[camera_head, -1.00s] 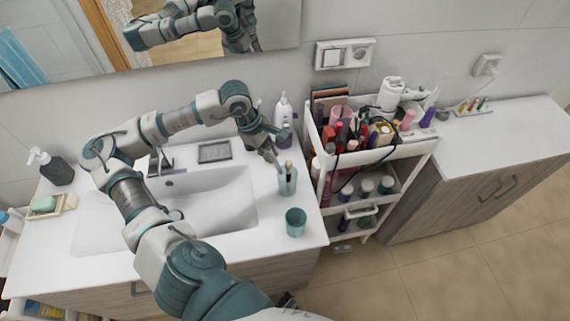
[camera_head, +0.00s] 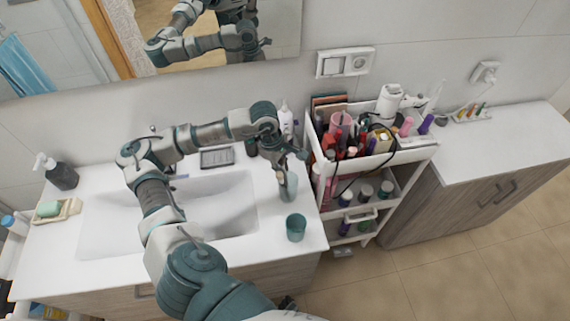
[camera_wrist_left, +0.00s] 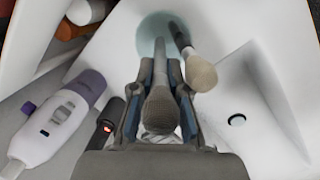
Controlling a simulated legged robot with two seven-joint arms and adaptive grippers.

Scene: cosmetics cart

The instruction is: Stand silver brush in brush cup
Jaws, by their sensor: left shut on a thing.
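My left gripper (camera_head: 286,160) is over the brush cup, a translucent teal cup (camera_head: 288,190) at the right of the sink. In the left wrist view the left gripper (camera_wrist_left: 160,85) is shut on a brush with dark grey bristles (camera_wrist_left: 160,108), the silver brush. Its handle points down toward the cup (camera_wrist_left: 152,32) and overlaps the opening; I cannot tell how deep it is. A second brush with pale bristles (camera_wrist_left: 201,75) leans in the cup. A dark part at the bottom edge of the head view may be my right gripper (camera_head: 287,303); its state is unclear.
An empty-looking teal cup (camera_head: 296,228) stands in front. A white cart (camera_head: 385,158) full of cosmetics is at the right. Bottles (camera_head: 285,118) stand behind the gripper. The sink basin (camera_head: 215,205) is at the left. A white and purple device (camera_wrist_left: 58,120) shows in the wrist view.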

